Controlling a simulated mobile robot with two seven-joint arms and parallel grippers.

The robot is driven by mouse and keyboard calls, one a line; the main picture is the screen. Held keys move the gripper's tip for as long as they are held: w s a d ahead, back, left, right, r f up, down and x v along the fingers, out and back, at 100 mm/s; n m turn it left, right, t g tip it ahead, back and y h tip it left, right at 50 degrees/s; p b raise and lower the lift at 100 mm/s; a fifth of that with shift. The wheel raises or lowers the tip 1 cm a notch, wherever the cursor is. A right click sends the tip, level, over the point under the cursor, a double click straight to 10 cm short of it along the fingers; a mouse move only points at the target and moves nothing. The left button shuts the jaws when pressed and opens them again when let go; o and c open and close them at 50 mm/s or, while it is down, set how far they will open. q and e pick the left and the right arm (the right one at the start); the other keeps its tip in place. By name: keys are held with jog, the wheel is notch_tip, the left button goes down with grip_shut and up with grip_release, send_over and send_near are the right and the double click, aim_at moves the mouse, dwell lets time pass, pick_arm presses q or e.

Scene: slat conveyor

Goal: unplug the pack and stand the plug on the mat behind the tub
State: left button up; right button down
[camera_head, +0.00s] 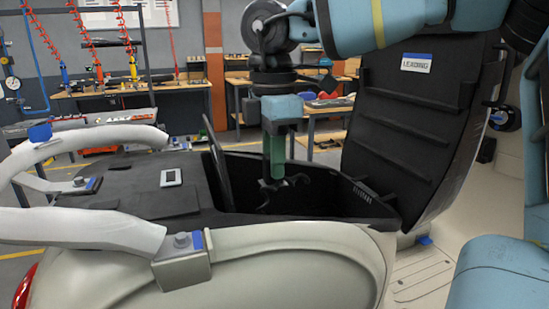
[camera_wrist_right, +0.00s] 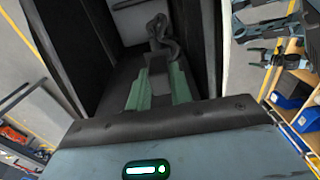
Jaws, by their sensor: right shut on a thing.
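My right gripper (camera_head: 276,176) reaches down from above into the mouth of the black tub (camera_head: 345,196). Its green fingers point down and are shut on a dark piece, which I take for the plug (camera_wrist_right: 159,84), in the wrist view. A black looped cable (camera_wrist_right: 160,32) lies just past the fingertips there. The pack cannot be made out in the dark tub. A black mat-like surface (camera_head: 110,190) lies left of the tub, with a small grey-framed square (camera_head: 171,177) on it. My left gripper is out of view.
The raised black lid (camera_head: 410,125), labelled LEADING, stands right of the tub. A thin dark upright flap (camera_head: 218,165) stands at its left edge. Pale grab rails (camera_head: 80,229) flank the mat-like surface. Workbenches (camera_head: 120,92) stand well behind.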

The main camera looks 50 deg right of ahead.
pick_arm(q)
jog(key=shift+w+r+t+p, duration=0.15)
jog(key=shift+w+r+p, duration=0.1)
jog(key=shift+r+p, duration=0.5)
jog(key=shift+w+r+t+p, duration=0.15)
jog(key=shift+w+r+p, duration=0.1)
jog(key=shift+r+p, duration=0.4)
pick_arm(e)
jog(key=shift+r, duration=2.65)
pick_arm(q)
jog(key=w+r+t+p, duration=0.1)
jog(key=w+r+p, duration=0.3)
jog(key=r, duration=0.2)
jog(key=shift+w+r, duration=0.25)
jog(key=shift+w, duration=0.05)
pick_arm(e)
notch_tip(320, 180, up, 11)
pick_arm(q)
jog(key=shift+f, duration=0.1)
pick_arm(e)
jog(key=shift+f, duration=0.15)
